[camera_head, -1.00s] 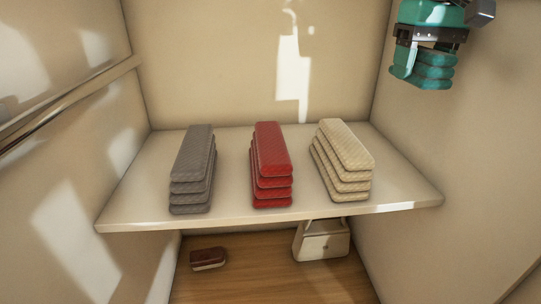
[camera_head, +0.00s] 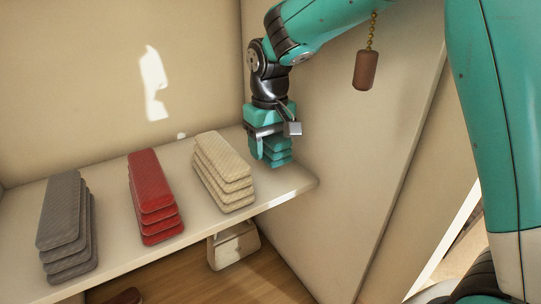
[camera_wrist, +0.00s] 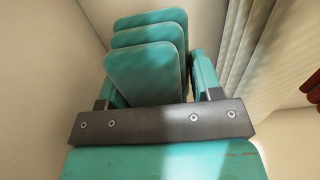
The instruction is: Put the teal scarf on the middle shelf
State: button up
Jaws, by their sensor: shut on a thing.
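The teal scarf (camera_head: 279,157) is a folded, layered stack at the right end of the shelf (camera_head: 275,202), to the right of the cream stack. My gripper (camera_head: 266,152) points down and is shut on it. In the wrist view the scarf (camera_wrist: 146,65) sits between the two fingers of my gripper (camera_wrist: 155,85). The scarf is low at the shelf surface; I cannot tell whether it touches. The gripper partly hides it in the head view.
A cream stack (camera_head: 224,172), a red stack (camera_head: 155,200) and a grey stack (camera_head: 67,230) stand on the shelf. The right wall (camera_head: 355,150) is close beside my gripper. A white bag (camera_head: 233,247) is below. A brown pendant (camera_head: 366,70) hangs near my arm.

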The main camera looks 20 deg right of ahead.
aim_at(270, 172)
jog(key=shift+f+p, duration=0.65)
jog(key=shift+f, duration=1.5)
jog(key=shift+f, duration=0.15)
jog(key=o, duration=0.9)
jog(key=shift+o, duration=0.2)
notch_tip(270, 172, up, 12)
jog(key=b, duration=0.3)
jog(key=shift+r, duration=0.2)
